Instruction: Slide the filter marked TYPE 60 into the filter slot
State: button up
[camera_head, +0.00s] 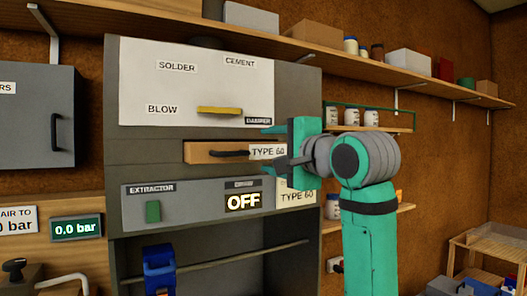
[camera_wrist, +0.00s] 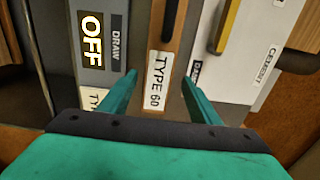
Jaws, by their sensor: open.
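The filter marked TYPE 60 (camera_head: 200,152) shows a wooden front with a black handle and a white label at its right end. It lies level in the dark band of the hood, between the upper white panel and the lower grey one. I cannot tell how deep it sits in the slot, which it hides. My gripper (camera_head: 268,150) is open at the filter's labelled end, with one finger above and one below. In the wrist view, the filter's wooden front (camera_wrist: 167,28) runs between the open fingers of my gripper (camera_wrist: 160,77); contact is not clear.
The white panel (camera_head: 150,75) above carries a yellow handle (camera_head: 219,110). The grey control panel (camera_head: 180,208) below has a green switch (camera_head: 153,211), an OFF display (camera_head: 243,202) and a TYPE 60 placard (camera_head: 297,196). A shelf with jars (camera_head: 371,117) stands behind my arm.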

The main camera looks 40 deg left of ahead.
jog(key=v, duration=1.5)
jog(key=shift+s, duration=0.1)
jog(key=shift+c, duration=0.6)
